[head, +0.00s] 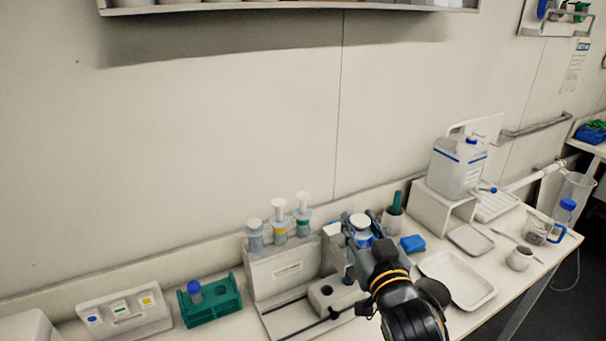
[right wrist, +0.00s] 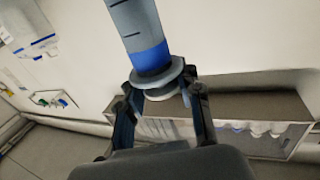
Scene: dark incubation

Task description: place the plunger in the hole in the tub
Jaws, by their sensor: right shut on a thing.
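My right gripper (head: 364,246) is shut on a plunger with a white round top (head: 361,220) and a blue band. In the right wrist view my right gripper (right wrist: 160,86) has its fingers around the flange of the plunger (right wrist: 140,28), whose grey graduated barrel with a blue band extends away past the fingers. A pale block with a dark round hole (head: 327,291) lies left of and below the gripper. I cannot tell for sure whether it is the tub. My left gripper is not in view.
The pale rack (head: 280,275) stands left of the gripper. A green block (head: 211,303) holds a blue-capped vial. A blue box (head: 412,243), a white tray (head: 462,283) and a large bottle (head: 457,168) are to the right. The wall rises close behind the bench.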

